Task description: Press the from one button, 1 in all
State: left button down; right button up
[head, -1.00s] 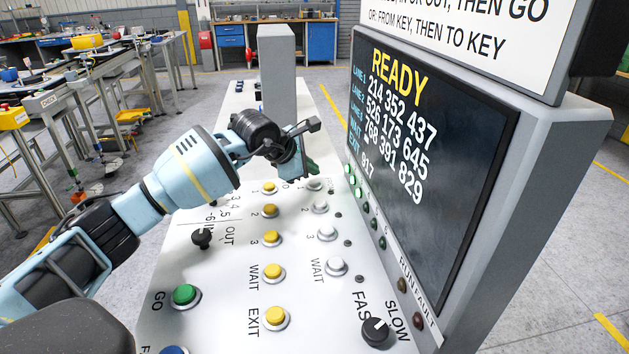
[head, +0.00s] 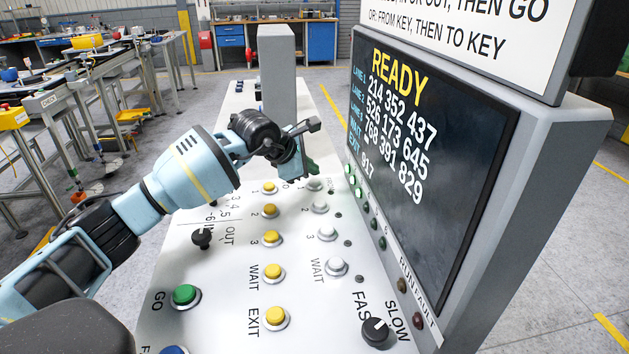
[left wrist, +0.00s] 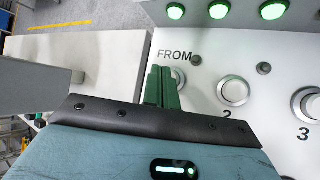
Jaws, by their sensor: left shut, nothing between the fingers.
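The from one button is the white round button (head: 315,185) at the far end of the white column on the panel in the head view. My left gripper (head: 311,168) is shut and empty, its green fingertips right by this button. White buttons 2 (left wrist: 233,92) and 3 (left wrist: 308,105) show to the right there. My right gripper is not in view.
A column of yellow buttons (head: 271,237) runs left of the white ones. A black knob (head: 201,237) and green GO button (head: 185,295) lie nearer left. The screen (head: 430,150) reads READY and stands close on the right. A grey post (head: 277,75) rises beyond my gripper.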

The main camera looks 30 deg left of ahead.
pick_arm(q)
jog(key=shift+f, duration=0.1)
dwell(0.3)
jog(key=shift+f, duration=0.35)
jog(key=shift+f, duration=0.55)
dwell(0.9)
jog(key=shift+r, duration=0.95)
